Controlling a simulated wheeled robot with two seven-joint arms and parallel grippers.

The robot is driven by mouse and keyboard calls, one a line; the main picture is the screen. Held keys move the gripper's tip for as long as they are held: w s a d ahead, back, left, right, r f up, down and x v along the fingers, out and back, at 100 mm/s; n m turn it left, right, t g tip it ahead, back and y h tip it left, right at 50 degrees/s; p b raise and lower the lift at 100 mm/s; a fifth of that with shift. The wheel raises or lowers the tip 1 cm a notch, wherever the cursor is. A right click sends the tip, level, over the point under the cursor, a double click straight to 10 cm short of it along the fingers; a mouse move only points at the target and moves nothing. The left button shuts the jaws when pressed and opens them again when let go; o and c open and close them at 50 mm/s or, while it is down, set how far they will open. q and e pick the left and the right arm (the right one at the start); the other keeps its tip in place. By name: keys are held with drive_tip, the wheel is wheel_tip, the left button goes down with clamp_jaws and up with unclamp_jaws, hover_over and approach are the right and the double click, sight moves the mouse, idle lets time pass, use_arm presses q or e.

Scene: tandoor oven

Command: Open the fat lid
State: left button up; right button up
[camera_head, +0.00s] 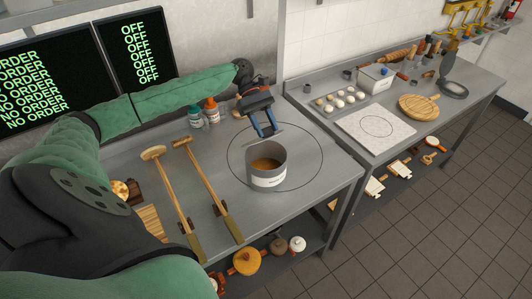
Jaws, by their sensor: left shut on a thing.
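The fat container (267,180) is a grey metal pot with a white label, standing on the steel counter inside a thin drawn circle. Its top is open and brown content shows inside. My left gripper (266,131) is above the pot's back rim, with its blue fingers pointing down. It is shut on a thin grey edge that appears to be the fat lid, seen nearly edge-on at the rim. How the lid joins the pot is not clear. My right gripper is out of view.
Two long wooden-handled tools (205,185) lie left of the pot. A teal-labelled bottle (195,118) and an orange bottle (211,112) stand behind. A second counter at right holds a white board (376,128), an egg tray (341,99) and a round wooden board (418,107).

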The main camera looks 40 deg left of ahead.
use_arm(q)
drive_tip(key=shift+w+a+r, duration=0.25)
drive_tip(key=shift+a+r, duration=0.15)
drive_tip(key=shift+a, duration=0.15)
drive_tip(key=shift+v, duration=1.1)
drive_tip(key=shift+a+f, duration=0.15)
drive_tip(key=shift+a, duration=0.05)
drive_tip(key=shift+w+a+r, duration=0.15)
drive_tip(key=shift+w+a, duration=0.05)
drive_tip(key=shift+a, duration=0.25)
drive_tip(key=shift+w+a+r, duration=0.15)
drive_tip(key=shift+w+a, duration=0.05)
drive_tip(key=shift+a, duration=0.25)
drive_tip(key=shift+w+a+r, duration=0.1)
drive_tip(key=shift+w+a, duration=0.1)
drive_tip(key=shift+a, duration=0.3)
drive_tip(key=shift+w+a+r, duration=0.1)
drive_tip(key=shift+w+a, duration=0.1)
drive_tip(key=shift+a, duration=0.3)
